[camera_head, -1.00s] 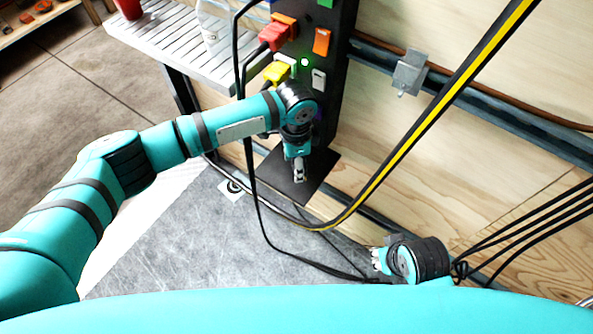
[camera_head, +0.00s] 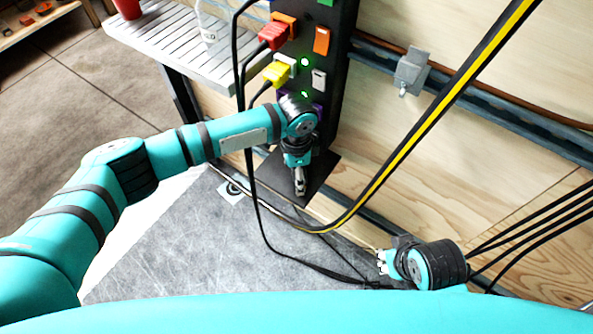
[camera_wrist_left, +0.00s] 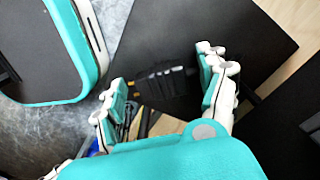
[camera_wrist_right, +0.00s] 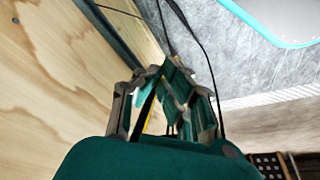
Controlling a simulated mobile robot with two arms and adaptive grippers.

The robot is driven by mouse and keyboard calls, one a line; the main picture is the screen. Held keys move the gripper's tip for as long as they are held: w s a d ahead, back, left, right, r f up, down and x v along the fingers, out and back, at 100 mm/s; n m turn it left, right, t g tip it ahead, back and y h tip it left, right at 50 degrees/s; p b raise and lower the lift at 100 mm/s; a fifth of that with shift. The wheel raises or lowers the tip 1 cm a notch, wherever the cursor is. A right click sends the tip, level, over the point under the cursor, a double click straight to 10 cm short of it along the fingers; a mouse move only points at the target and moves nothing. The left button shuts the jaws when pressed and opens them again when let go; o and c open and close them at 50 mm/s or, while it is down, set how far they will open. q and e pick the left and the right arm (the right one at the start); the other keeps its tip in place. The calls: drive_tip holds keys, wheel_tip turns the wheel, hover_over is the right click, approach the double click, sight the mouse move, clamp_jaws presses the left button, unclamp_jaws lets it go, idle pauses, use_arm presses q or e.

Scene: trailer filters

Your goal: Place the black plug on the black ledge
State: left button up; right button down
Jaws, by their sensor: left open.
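The black ledge (camera_head: 322,172) is a flat dark plate at the foot of the black panel. It fills the upper middle of the left wrist view (camera_wrist_left: 220,35). The black plug (camera_wrist_left: 170,82), with orange-yellow at one end, appears in the left wrist view against the ledge, between my left fingers. I cannot tell whether it touches the ledge. In the head view my left gripper hides it. My left gripper (camera_head: 299,188) points down over the ledge, its fingers (camera_wrist_left: 165,95) apart. My right gripper (camera_head: 382,262) is away at the lower right, its fingers (camera_wrist_right: 155,95) apart.
The black panel (camera_head: 330,50) carries a red plug (camera_head: 276,36), a yellow plug (camera_head: 277,74) and green lights. Black cables (camera_head: 252,185) hang beside my left arm. A yellow-black strip (camera_head: 440,105) crosses in front of the wooden wall. A slatted shelf (camera_head: 190,45) stands left.

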use_arm(q)
drive_tip(key=shift+r, duration=0.15)
drive_tip(key=shift+r, duration=0.35)
wheel_tip(320, 180, up, 11)
drive_tip(key=p, duration=0.3)
drive_tip(key=shift+r, duration=0.15)
use_arm(e)
wheel_tip(320, 180, down, 10)
drive_tip(key=shift+w+a+f+g, duration=0.15)
drive_tip(key=shift+w+f+g, duration=0.15)
drive_tip(key=shift+w, duration=0.15)
